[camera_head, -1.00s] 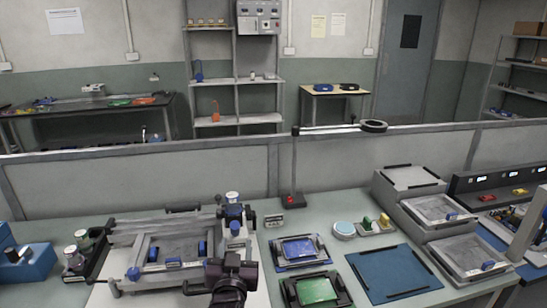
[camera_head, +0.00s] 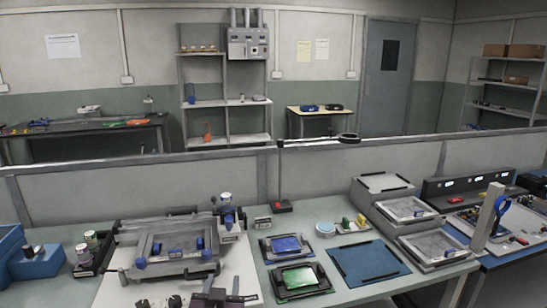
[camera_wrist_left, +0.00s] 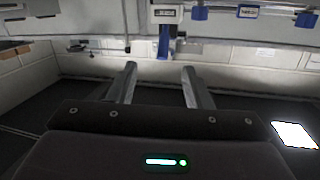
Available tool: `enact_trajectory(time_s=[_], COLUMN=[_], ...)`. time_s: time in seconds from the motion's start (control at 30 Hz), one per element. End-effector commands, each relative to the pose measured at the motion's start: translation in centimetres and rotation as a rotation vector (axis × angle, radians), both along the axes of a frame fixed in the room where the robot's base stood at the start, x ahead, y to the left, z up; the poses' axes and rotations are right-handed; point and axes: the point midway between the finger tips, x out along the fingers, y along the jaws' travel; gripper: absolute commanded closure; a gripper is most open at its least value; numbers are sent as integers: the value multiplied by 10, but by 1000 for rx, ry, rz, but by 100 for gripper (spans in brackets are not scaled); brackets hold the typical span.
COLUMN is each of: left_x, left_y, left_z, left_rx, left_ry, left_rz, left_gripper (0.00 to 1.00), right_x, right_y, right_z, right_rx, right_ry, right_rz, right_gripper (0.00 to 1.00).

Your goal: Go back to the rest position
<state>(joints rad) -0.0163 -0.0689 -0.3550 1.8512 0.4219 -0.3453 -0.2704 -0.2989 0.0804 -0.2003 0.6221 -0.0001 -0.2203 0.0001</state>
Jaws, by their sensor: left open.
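My left gripper (camera_head: 216,292) shows at the bottom edge of the head view, over the light work board in front of the grey fixture (camera_head: 128,256). In the left wrist view its two fingers (camera_wrist_left: 160,86) stand well apart with nothing between them. A blue-and-white device (camera_wrist_left: 166,14) lies beyond the fingertips, apart from them. My right gripper is not in view.
Right of the fixture are a tray with a blue board (camera_head: 286,244), a tray with a green board (camera_head: 298,278) and a blue mat (camera_head: 368,262). A low partition (camera_head: 120,182) runs behind the bench.

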Motion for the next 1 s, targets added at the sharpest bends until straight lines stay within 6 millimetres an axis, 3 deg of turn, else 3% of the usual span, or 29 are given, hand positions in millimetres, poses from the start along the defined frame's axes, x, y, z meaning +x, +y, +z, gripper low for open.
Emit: enact_trajectory(time_s=[0.17,0.37,0.63,1.0], left_x=[-20,-58,-145,-248], left_y=[7,17,38,65], left_z=[-23,-55,-95,-110], left_rx=[-23,-48,-53,2], left_ry=[118,316,670,1031], left_rz=[-31,-75,-121,-116], left_gripper=[55,55,55,55], right_x=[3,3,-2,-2], right_y=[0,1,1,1], right_z=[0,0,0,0], right_rx=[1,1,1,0], right_ry=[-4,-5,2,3], right_rz=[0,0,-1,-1], right_gripper=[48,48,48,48])
